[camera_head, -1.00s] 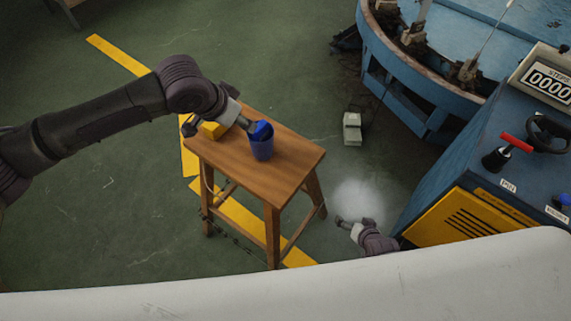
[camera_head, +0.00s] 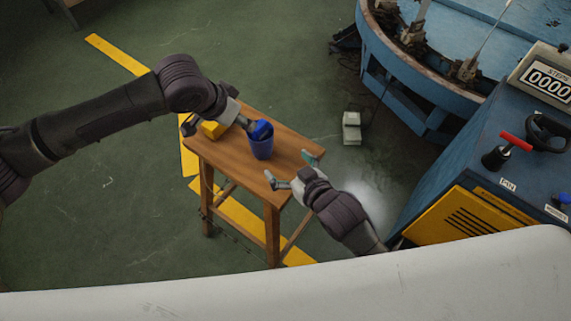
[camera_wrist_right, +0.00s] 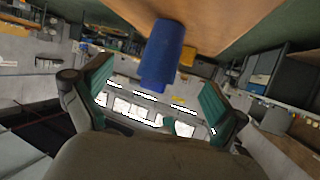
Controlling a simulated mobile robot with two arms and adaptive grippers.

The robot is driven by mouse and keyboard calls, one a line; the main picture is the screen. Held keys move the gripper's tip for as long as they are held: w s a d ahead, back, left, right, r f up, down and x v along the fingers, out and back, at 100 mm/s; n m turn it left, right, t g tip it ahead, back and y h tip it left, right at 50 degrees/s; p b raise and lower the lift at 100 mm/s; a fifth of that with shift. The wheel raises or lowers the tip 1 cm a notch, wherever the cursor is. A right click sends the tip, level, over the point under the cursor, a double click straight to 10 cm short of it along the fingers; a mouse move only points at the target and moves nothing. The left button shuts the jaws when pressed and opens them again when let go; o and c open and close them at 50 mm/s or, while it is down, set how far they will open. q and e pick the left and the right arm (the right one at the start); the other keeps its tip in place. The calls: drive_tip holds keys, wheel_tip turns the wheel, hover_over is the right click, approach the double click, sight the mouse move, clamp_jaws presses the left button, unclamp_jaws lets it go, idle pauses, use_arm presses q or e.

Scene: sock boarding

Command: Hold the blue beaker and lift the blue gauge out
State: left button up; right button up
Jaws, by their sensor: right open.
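The blue beaker (camera_head: 261,148) stands on the wooden stool (camera_head: 235,155). In the right wrist view the beaker (camera_wrist_right: 165,45) shows ahead, between the lines of the two fingers. A brighter blue piece, apparently the blue gauge (camera_head: 262,130), shows at the beaker's mouth; its lower part is hidden. My left gripper (camera_head: 250,126) is at the beaker's rim, against the gauge; its fingers are too small and covered to read. My right gripper (camera_head: 292,169) is open and empty, at the stool's front right edge, apart from the beaker. Its teal finger pads show in the wrist view.
A blue and yellow machine cabinet (camera_head: 470,200) stands to the right. A small grey box (camera_head: 351,128) is on the floor behind. The stool's right end is clear.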

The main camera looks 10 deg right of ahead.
sight(261, 139)
drive_tip(key=shift+s+a+r+n, duration=0.2)
drive_tip(key=shift+a+r+n, duration=0.1)
drive_tip(key=shift+w+a, duration=0.1)
drive_tip(key=shift+a, duration=0.05)
drive_tip(key=x, duration=1.3)
drive_tip(key=shift+w+f, duration=0.1)
drive_tip(key=shift+f, duration=0.1)
drive_tip(key=c, duration=1.2)
drive_tip(key=shift+c, duration=0.2)
